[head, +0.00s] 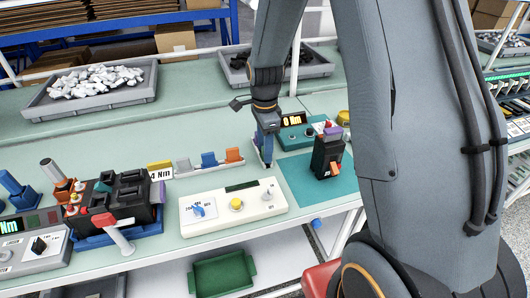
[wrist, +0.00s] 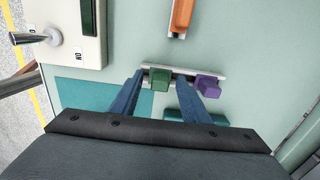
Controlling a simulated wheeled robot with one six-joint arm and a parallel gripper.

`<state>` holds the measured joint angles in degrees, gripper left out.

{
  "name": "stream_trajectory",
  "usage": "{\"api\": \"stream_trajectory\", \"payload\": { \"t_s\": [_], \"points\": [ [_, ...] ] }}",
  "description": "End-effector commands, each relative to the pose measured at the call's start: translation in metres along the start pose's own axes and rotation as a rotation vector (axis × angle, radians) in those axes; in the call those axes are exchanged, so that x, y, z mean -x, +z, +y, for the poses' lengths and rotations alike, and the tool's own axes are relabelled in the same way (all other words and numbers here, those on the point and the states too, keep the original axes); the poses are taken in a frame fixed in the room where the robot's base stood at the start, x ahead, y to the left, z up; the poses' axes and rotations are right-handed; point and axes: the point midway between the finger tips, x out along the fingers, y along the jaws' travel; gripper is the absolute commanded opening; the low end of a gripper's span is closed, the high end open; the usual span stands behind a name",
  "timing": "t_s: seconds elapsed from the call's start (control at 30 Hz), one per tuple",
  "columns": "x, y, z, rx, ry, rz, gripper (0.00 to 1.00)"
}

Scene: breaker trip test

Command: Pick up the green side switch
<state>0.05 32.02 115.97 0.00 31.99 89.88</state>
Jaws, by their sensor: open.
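The green side switch (wrist: 160,79) is a small green block on a pale rail (wrist: 183,70) in the wrist view. A purple block (wrist: 209,87) sits on the same rail to its right. My gripper (wrist: 164,77) is open, with one blue finger on the left of the green switch and the other between it and the purple block. Nothing is held. I cannot tell how high the fingertips are above the rail. In the head view my gripper (head: 266,152) points down over the bench, and I cannot make out the green switch there.
A black breaker (head: 327,156) stands on a teal mat (head: 300,182) right of my gripper. A white tester box (head: 232,207) lies in front. A rail with blue and orange blocks (head: 234,155) is to the left. A larger black device (head: 125,195) stands further left.

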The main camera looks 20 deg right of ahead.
Motion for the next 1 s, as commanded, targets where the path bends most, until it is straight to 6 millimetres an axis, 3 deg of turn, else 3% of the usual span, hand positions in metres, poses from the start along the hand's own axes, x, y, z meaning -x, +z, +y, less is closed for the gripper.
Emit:
{"api": "stream_trajectory", "payload": {
  "t_s": [0.27,0.53,0.83,1.0],
  "points": [
    [-0.003,-0.001,0.0,-0.001,0.0,0.0,0.42],
    [-0.003,-0.001,0.0,-0.001,0.0,0.0,0.0],
    [0.0,-0.001,-0.001,-0.001,-0.001,0.0,0.0],
    [0.019,-0.001,-0.002,-0.001,-0.005,0.0,0.0]
  ]
}}
